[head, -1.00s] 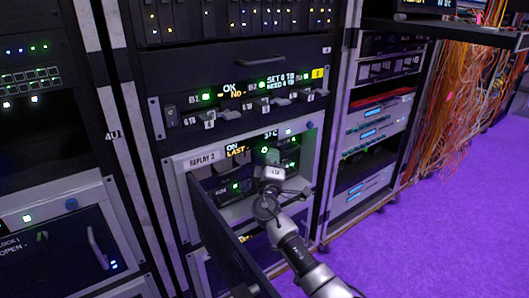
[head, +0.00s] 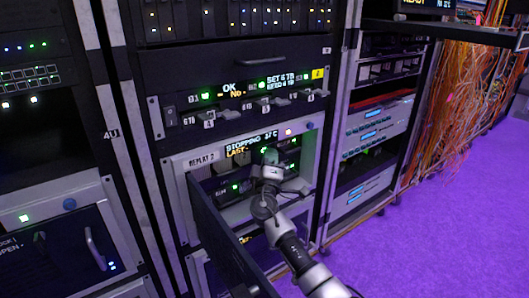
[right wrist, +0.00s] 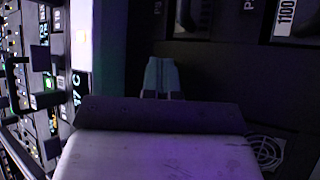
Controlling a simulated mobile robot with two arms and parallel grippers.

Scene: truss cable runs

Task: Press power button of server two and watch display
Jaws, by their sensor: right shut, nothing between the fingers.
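Server two is the light-framed unit labelled REPLAY 2 (head: 202,160) in the middle rack. Its display (head: 250,143) reads STOPPING with a temperature, and LAST on the line below. Its dark front door (head: 222,232) hangs open toward me. My right gripper (head: 270,158) reaches into the open front, just below the display. It is shut and empty. In the right wrist view its closed fingertips (right wrist: 163,80) point at a dark panel. The power button is not distinguishable; the gripper covers part of the front. My left gripper is not in view.
Above server two is a unit with an OK display (head: 230,89) and several handles. A left rack holds another unit with a handle (head: 95,248). A right rack (head: 372,135) and hanging orange cables (head: 455,100) stand beyond. The purple floor (head: 430,235) is clear at the right.

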